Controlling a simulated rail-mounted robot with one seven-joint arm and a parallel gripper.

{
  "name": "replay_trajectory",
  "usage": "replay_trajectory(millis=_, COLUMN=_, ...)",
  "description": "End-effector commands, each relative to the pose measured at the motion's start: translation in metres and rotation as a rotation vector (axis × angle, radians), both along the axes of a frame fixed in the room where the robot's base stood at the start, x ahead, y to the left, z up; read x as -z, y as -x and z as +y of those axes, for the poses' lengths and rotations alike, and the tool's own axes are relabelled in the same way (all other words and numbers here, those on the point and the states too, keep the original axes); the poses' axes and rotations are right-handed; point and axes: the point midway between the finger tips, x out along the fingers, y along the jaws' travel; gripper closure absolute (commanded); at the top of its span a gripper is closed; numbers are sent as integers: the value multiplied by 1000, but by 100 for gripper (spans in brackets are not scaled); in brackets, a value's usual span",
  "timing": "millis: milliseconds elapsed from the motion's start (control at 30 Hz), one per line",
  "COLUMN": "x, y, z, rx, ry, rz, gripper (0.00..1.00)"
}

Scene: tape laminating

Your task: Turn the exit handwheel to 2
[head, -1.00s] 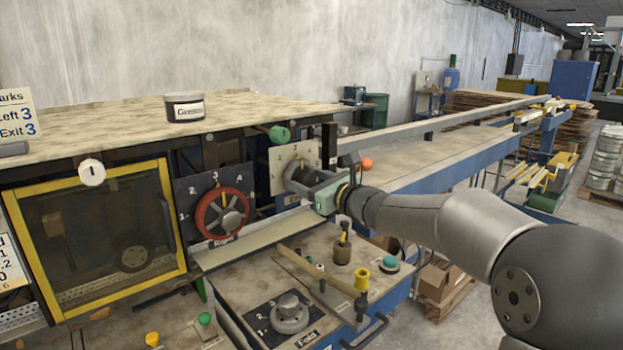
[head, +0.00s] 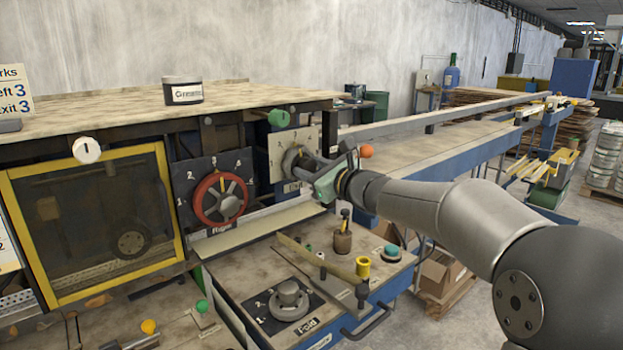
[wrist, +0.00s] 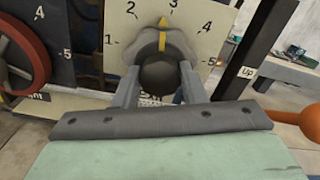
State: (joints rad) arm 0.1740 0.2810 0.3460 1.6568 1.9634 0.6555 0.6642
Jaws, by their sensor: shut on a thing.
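The exit handwheel (head: 293,161) is a grey wheel on a pale dial plate (head: 277,150) at the right end of the machine. In the wrist view the handwheel (wrist: 183,48) has a dark round hub, and the dial plate (wrist: 215,48) carries the numbers 1 to 5. A yellow pointer (wrist: 163,27) stands at the top, just left of 3. My gripper (head: 314,167) reaches the handwheel from the right. In the wrist view its two fingers (wrist: 160,77) are shut on the handwheel, one on each side of the hub, which hides part of the wheel.
A red handwheel (head: 220,199) on a black dial plate is left of the exit handwheel. An orange ball knob (head: 366,151) is close to my gripper's right. A bench with a Fold dial (head: 289,300), a yellow knob (head: 362,266) and a teal button (head: 391,252) lies below.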

Motion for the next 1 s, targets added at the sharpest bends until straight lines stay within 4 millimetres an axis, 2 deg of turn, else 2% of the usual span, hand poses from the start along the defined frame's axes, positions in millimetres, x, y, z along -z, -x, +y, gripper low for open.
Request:
replay_trajectory(millis=33, x=7, y=0, z=0, rx=0, ry=25, rz=-28, gripper=85)
replay_trajectory(millis=533, x=5, y=0, z=0, rx=0, ry=296, rz=-284, gripper=85)
replay_trajectory(millis=1000, x=1, y=0, z=0, rx=0, ry=393, rz=-374, gripper=85)
